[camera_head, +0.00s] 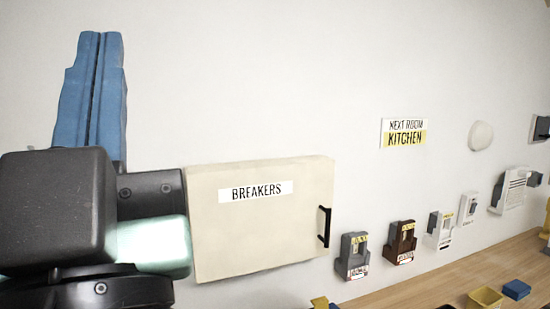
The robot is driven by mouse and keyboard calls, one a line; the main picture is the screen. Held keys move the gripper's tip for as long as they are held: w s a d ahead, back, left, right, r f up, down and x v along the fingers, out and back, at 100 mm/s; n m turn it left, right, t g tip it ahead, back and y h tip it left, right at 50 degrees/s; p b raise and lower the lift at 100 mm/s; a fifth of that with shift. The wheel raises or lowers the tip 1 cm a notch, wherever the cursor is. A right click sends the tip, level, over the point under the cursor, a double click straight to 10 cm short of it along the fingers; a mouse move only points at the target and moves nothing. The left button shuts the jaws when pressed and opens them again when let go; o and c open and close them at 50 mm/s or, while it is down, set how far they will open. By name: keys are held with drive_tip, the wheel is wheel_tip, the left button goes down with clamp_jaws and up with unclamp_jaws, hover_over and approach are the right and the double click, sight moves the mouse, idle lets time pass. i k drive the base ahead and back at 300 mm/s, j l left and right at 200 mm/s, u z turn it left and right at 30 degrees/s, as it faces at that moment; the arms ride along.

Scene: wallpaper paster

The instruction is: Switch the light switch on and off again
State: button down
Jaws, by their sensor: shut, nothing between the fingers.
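My gripper (101,42) is at the far left, its two blue fingers pointing up and pressed together with nothing between them. Several small switch-like units are on the wall to the right: a grey one (354,262), a dark brown one (400,247), a grey-and-white one (438,236) and a white one (467,210). Their small labels are too blurred to read, so I cannot tell which is the light switch or its position. My gripper is well left of them all, touching none.
A cream breaker box (258,235) with a black handle (324,227) juts out between my gripper and the units. A kitchen sign (404,133) and a round white fixture (481,136) are above. A wooden counter (440,291) holds a yellow bin (485,299) and blue block (516,290).

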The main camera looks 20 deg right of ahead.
sight(473, 205)
drive_tip(key=z, duration=0.75)
drive_tip(key=i+l+z, duration=0.25)
drive_tip(key=l+z, duration=0.3)
drive_tip(key=l, duration=0.15)
drive_tip(key=i+l+z, duration=0.25)
drive_tip(key=i+l, duration=0.3)
drive_tip(key=l, duration=0.1)
